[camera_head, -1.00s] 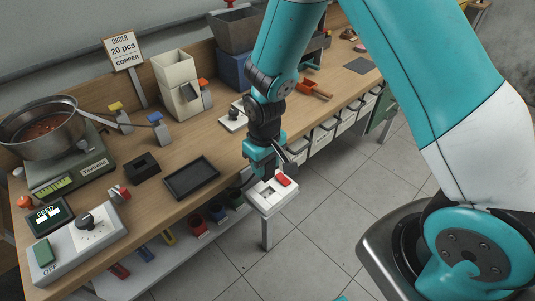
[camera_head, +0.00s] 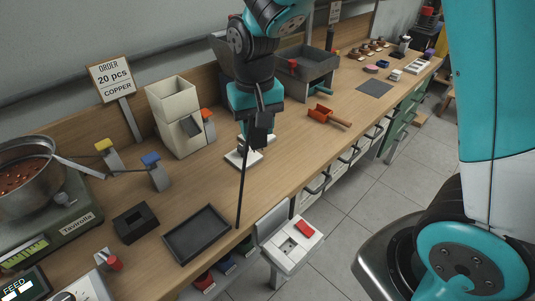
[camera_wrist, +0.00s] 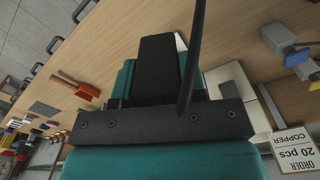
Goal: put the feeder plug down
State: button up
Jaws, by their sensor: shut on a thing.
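The feeder plug (camera_head: 262,133) is a dark block in my gripper (camera_head: 257,120). My gripper is shut on it and points down above the wooden bench. A thin black cord (camera_head: 242,190) hangs from it to the bench's front edge. In the wrist view the dark block (camera_wrist: 160,65) fills the middle, with the cord (camera_wrist: 196,45) beside it. A white socket box (camera_head: 291,246) with a red rocker switch stands at the front edge, its top free of any plug. Where the plug ends and the fingers begin is hard to tell.
A small white plate (camera_head: 240,160) lies partly behind my gripper. A black tray (camera_head: 198,235), a black block (camera_head: 136,222) and a cream hopper (camera_head: 176,115) stand to the left. A red scoop (camera_head: 328,116) lies to the right. Bare bench shows between tray and scoop.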

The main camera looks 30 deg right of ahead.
jog(key=f, duration=0.3)
jog(key=a+f, duration=0.1)
jog(key=f, duration=0.7)
jog(key=shift+w+a, duration=0.1)
jog(key=shift+a, duration=0.1)
jog(key=shift+f+p, duration=0.35)
jog(key=shift+f, duration=1.55)
jog(key=shift+f, duration=0.15)
jog(key=o, duration=1)
